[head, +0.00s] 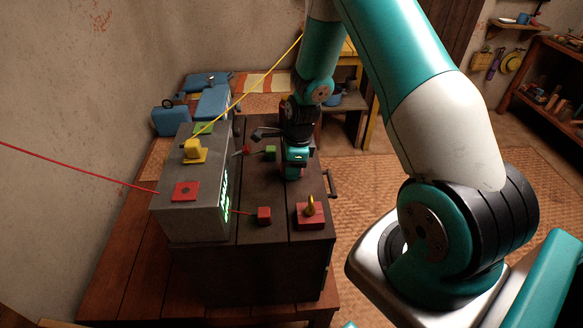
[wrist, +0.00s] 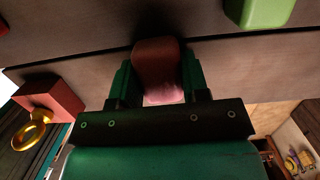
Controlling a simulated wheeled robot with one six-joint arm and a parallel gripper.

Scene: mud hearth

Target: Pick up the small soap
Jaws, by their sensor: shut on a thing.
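The small soap (wrist: 156,62) is a rounded reddish-pink piece in the wrist view, paler at its near end. My gripper (wrist: 157,82) is shut on it, with one green finger on each side. In the head view my gripper (head: 295,168) points down over the dark plank top of the chest (head: 285,240). The soap is hidden there behind my gripper. I cannot tell whether it touches the top.
A green block (head: 270,150), a red cube (head: 264,215) and a red block with a yellow ring (head: 310,213) are on the top around my gripper. A grey box (head: 200,219) stands at the left. Bare planks lie between them.

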